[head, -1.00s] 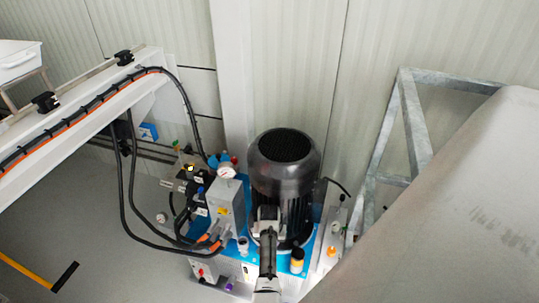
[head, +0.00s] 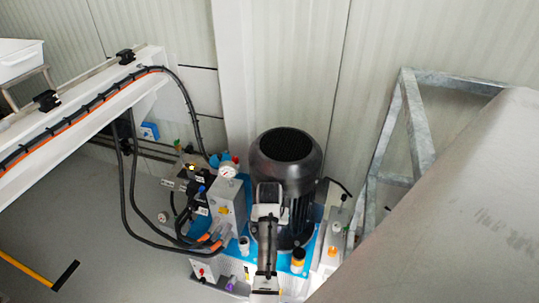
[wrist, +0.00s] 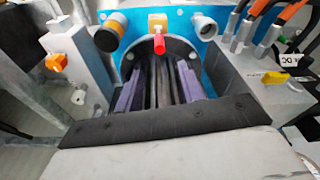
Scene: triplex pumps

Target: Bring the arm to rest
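My gripper is seen from behind in the wrist view, where its pale body and dark front edge (wrist: 165,122) fill the bottom. Its fingertips are not clearly distinguishable, so its opening cannot be told. No held object shows. In the head view my arm (head: 267,245) reaches up from the bottom middle, and its dark and white end overlaps the front of the black pump motor (head: 286,160). Whether the gripper touches anything cannot be told.
The blue pump base (head: 312,250) carries a grey box (head: 226,205), a pressure gauge (head: 227,171) and an orange-banded cap (head: 298,257). Black hoses (head: 125,190) hang from a white beam (head: 80,115) at left. A metal frame (head: 415,125) stands at right. Open floor shows at lower left.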

